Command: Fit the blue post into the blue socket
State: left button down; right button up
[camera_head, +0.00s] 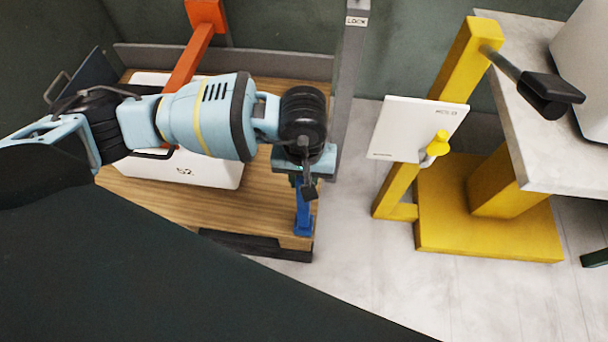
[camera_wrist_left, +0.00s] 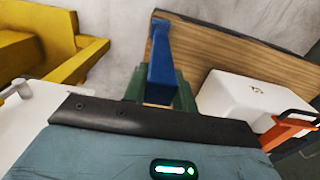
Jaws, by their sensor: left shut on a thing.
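My left gripper (camera_head: 302,182) points down over the right front corner of the wooden tabletop. In the left wrist view its dark green fingers (camera_wrist_left: 160,98) are shut on the blue post (camera_wrist_left: 161,70). In the head view the post (camera_head: 303,208) shows below the gripper, roughly upright. At its far end a wider blue piece, seemingly the blue socket (camera_head: 302,230), sits at the tabletop corner. It also shows in the left wrist view (camera_wrist_left: 160,22). I cannot tell whether the post is inside the socket or just above it. My right gripper is out of view.
A white box (camera_head: 215,172) and an orange frame (camera_head: 190,62) stand on the wooden tabletop (camera_head: 262,205). A grey post (camera_head: 349,70) marked LOCK rises behind my gripper. A yellow stand (camera_head: 490,240) with a white panel is to the right, past clear floor (camera_head: 355,260).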

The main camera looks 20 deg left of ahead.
pick_arm(q)
jog(key=shift+f, duration=0.4)
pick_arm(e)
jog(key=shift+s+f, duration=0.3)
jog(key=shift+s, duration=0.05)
pick_arm(q)
jog(key=shift+f+b, duration=0.6)
jog(key=shift+b, duration=0.1)
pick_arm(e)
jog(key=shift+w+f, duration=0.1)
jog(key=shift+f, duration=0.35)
pick_arm(q)
jog(key=c, duration=1.1)
grip_release()
jog(key=shift+o, duration=0.2)
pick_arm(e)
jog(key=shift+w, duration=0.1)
pick_arm(q)
notch_tip(320, 180, up, 6)
jog(key=shift+r+p, duration=0.15)
jog(key=shift+p, duration=0.4)
jog(key=shift+r, duration=0.7)
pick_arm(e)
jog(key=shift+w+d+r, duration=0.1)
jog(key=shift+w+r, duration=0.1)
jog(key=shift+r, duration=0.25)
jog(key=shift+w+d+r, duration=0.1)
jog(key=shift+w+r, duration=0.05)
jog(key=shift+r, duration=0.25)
